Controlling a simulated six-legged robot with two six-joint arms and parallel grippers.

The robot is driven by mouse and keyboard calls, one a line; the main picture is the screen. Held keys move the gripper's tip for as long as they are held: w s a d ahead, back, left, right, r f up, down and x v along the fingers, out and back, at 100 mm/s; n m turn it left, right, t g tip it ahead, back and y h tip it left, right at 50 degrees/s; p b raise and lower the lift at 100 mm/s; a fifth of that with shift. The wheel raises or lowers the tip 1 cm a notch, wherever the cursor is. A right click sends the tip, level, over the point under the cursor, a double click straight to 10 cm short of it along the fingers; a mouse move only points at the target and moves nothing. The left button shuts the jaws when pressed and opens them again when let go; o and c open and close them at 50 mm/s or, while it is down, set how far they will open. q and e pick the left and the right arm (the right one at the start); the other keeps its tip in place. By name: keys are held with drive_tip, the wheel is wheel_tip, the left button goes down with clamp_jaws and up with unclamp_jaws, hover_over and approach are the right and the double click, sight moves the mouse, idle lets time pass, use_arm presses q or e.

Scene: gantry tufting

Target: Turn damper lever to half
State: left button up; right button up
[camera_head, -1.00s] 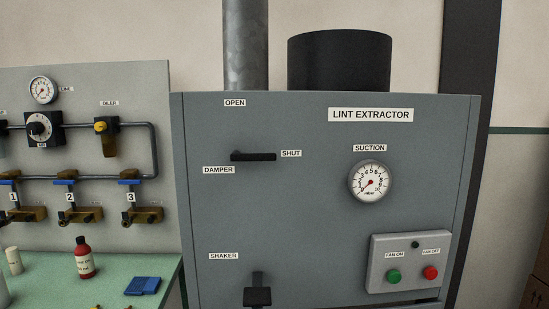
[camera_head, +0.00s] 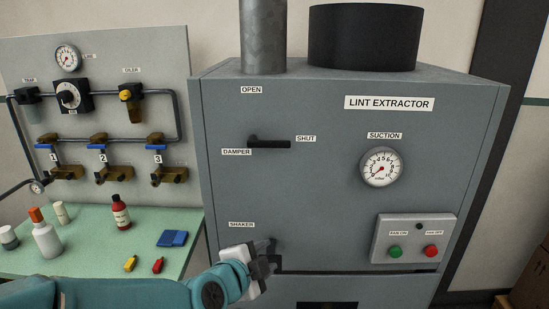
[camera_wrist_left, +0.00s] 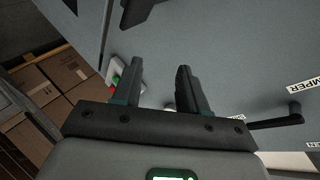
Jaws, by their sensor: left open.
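The black damper lever (camera_head: 270,144) lies horizontal on the grey lint extractor front, its free end pointing right at the SHUT label (camera_head: 306,139). The OPEN label (camera_head: 251,90) is above it and the DAMPER label (camera_head: 236,152) is at its lower left. My left gripper (camera_head: 270,255) is below the lever, in front of the shaker handle, which it mostly hides. In the left wrist view its two fingers (camera_wrist_left: 146,85) are apart with nothing between them, and the damper lever (camera_wrist_left: 275,122) shows at the right, clear of the fingers. My right gripper is out of view.
The suction gauge (camera_head: 381,167) and the fan button box (camera_head: 413,239) are to the right on the panel. A green table (camera_head: 90,261) with bottles and a blue cloth (camera_head: 172,238) stands at the left, below valves on pipes. The panel around the lever is clear.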

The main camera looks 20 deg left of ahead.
use_arm(q)
drive_tip(key=s+a+r+m+t, duration=0.2)
drive_tip(key=r+m+t, duration=0.1)
drive_tip(key=r, duration=0.7)
drive_tip(key=s+a+r+m+t, duration=0.2)
drive_tip(key=s+r, duration=0.1)
drive_tip(key=r, duration=0.6)
approach(275, 145)
drive_tip(key=w, duration=0.6)
drive_tip(key=w+d, duration=0.1)
drive_tip(key=w, duration=0.2)
drive_tip(key=shift+b, duration=0.35)
drive_tip(key=shift+c, duration=0.3)
clamp_jaws()
